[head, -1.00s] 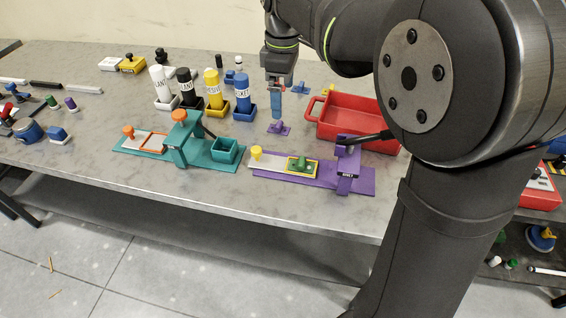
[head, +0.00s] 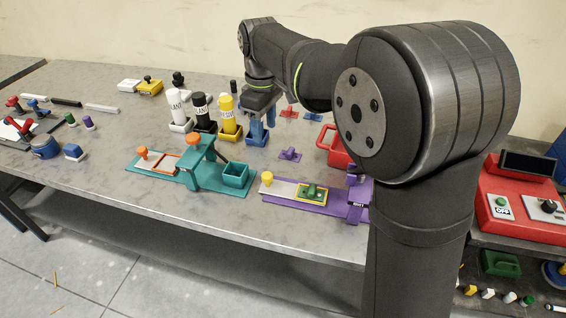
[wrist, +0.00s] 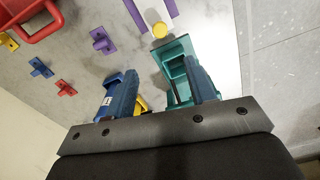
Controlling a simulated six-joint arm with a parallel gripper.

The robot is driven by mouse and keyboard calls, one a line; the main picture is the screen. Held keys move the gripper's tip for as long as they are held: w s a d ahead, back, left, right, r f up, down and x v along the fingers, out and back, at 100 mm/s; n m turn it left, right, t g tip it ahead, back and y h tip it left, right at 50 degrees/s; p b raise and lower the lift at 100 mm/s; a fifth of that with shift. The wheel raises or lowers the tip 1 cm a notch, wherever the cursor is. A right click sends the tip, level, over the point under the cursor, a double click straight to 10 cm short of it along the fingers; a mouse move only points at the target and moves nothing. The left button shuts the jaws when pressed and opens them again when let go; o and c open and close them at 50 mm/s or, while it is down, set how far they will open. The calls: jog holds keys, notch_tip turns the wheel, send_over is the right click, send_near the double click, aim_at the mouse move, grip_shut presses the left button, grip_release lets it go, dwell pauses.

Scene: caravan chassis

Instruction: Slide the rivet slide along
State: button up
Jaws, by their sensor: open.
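The rivet slide is a pale strip (head: 285,188) on a purple base (head: 300,207), with a yellow knob (head: 267,178) at its left end. A yellow-framed seat holding a green part (head: 312,192) is at its right, beside the purple upright (head: 357,205). My arm hides the base's right end. My gripper (head: 260,122) is open over the bench by the blue bottle, behind and left of the slide. In the wrist view the yellow knob (wrist: 159,30) is beyond the open fingers (wrist: 162,82), apart from them.
A teal station (head: 190,170) stands left of the purple one. White, black and yellow bottles (head: 227,115) stand behind it. A blue bottle (wrist: 108,98) is close to my left finger in the wrist view. A small purple piece (head: 290,154) and a red tray (head: 335,150) lie behind the slide.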

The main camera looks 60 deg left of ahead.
aim_at(267, 175)
notch_tip(267, 175, down, 16)
jog(key=shift+f, duration=0.1)
dwell(0.4)
